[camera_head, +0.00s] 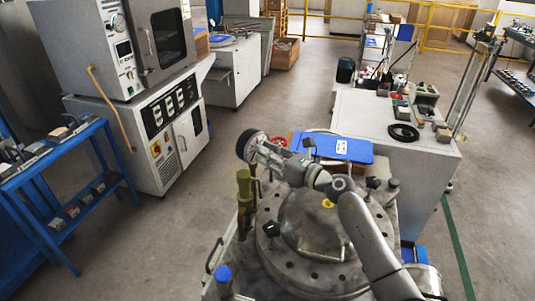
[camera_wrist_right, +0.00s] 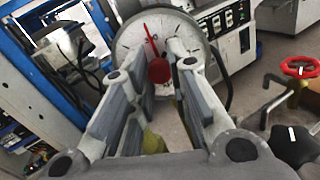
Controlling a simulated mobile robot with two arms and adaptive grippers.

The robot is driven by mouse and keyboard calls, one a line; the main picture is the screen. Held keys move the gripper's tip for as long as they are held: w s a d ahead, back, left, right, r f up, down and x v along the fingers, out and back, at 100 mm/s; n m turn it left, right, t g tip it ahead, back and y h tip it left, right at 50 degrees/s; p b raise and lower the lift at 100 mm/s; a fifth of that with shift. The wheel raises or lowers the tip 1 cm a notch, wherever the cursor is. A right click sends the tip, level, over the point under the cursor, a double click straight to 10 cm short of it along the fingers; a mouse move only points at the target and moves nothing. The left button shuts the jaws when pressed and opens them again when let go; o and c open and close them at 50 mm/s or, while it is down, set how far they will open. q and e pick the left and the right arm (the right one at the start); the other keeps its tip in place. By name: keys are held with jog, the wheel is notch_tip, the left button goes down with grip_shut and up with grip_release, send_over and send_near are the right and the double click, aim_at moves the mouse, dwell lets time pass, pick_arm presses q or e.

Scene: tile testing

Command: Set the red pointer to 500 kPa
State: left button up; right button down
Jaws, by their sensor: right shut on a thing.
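The pressure gauge (camera_wrist_right: 128,45) has a pale round dial and fills the upper middle of the right wrist view. Its red pointer (camera_wrist_right: 149,36) points up and slightly left; the scale numbers are too small to read. A round red knob (camera_wrist_right: 159,70) sits at the dial's centre. My right gripper (camera_wrist_right: 160,62) is shut on the red knob, one finger on each side. In the head view the gauge (camera_head: 248,146) shows as a dark round body, its face hidden, with my right gripper (camera_head: 265,153) at it. My left gripper is not in view.
A round flanged metal vessel (camera_head: 290,265) stands below my right arm, with a blue clipboard (camera_head: 345,149) behind it. A red valve wheel (camera_wrist_right: 299,67) is right of the gauge. A cabinet (camera_head: 345,112) stands at right and a blue shelf (camera_head: 45,160) at left.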

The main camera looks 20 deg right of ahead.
dwell(0.3)
jog(key=shift+m+t+p, duration=0.4)
jog(key=shift+m+p, duration=4.35)
jog(key=shift+m, duration=4.35)
jog(key=shift+f, duration=0.1)
jog(key=c, duration=1.3)
grip_release()
